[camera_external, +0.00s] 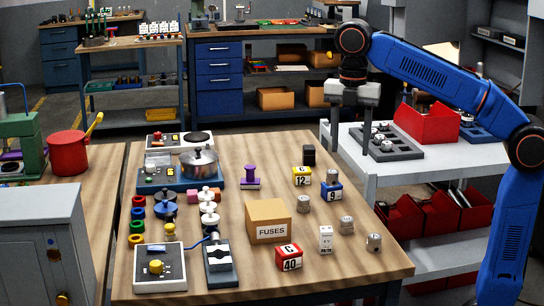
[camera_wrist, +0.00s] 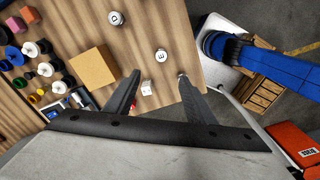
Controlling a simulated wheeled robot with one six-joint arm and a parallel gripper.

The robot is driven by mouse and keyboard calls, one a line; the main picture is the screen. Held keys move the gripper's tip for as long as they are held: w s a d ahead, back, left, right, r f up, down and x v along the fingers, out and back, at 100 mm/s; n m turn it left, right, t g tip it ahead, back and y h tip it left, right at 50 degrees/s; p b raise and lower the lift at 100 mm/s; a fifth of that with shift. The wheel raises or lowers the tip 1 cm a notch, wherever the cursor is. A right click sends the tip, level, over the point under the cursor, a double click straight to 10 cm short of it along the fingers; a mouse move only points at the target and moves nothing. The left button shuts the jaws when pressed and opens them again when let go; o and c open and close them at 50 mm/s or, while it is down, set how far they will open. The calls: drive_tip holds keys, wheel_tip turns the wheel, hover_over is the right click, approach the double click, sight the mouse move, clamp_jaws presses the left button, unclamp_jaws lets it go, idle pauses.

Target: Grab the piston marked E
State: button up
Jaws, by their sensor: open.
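The piston marked E (camera_wrist: 161,56) is a small light metal cylinder standing on the wooden table. In the wrist view it lies just beyond the space between my fingertips. In the external view it appears to be the grey piston (camera_external: 346,226) right of the white box, its letter unreadable. My gripper (camera_external: 349,138) is open and empty, well above the table's back right edge. Its two fingers also show in the wrist view (camera_wrist: 159,76). A piston marked D (camera_wrist: 115,18) stands farther off. Another piston (camera_external: 374,243) stands near the table's right edge, partly hidden by a finger in the wrist view.
Near the E piston stand a white box (camera_external: 326,238), a cardboard FUSES box (camera_external: 268,220) and a red box marked 40 (camera_external: 289,258). Yellow (camera_external: 301,176) and blue (camera_external: 332,191) numbered boxes stand behind. A white cart (camera_external: 405,172) is at the right.

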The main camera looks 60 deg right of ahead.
hover_over(347, 219)
drive_tip(key=f, duration=1.6)
drive_tip(key=shift+w+d, duration=0.15)
drive_tip(key=shift+w, duration=0.05)
drive_tip(key=shift+s+f, duration=0.15)
drive_tip(key=shift+f, duration=2.6)
drive_tip(key=c, duration=1.2)
drive_tip(key=shift+r, duration=0.15)
